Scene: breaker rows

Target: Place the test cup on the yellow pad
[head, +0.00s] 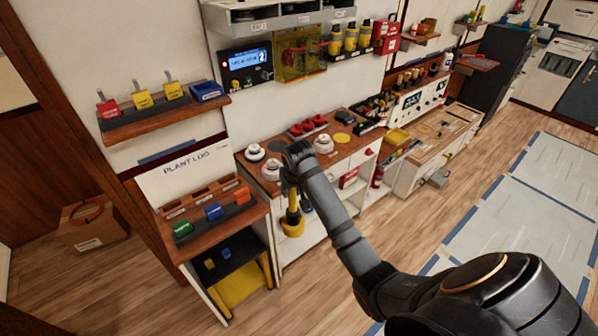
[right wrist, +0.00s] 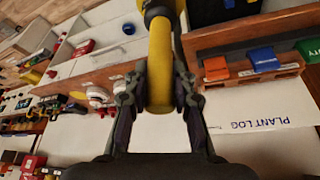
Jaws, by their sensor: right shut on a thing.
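The test cup (head: 292,228) is yellow, with a long yellow handle and a dark band. It hangs upright below my right gripper (head: 291,186), in front of the counter's open shelves. In the right wrist view my right gripper (right wrist: 158,98) is shut on the yellow handle (right wrist: 160,65), one finger on each side. The yellow pad (head: 342,138) looks like a flat round disc on the counter top, behind and right of the gripper, with nothing on it. My left gripper is not in view.
White round detectors (head: 323,144) stand on the wooden counter near the pad. Red items (head: 307,126) and a dark item (head: 345,117) lie behind. A shelf unit with coloured blocks (head: 214,211) is left of the cup. The floor in front is clear.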

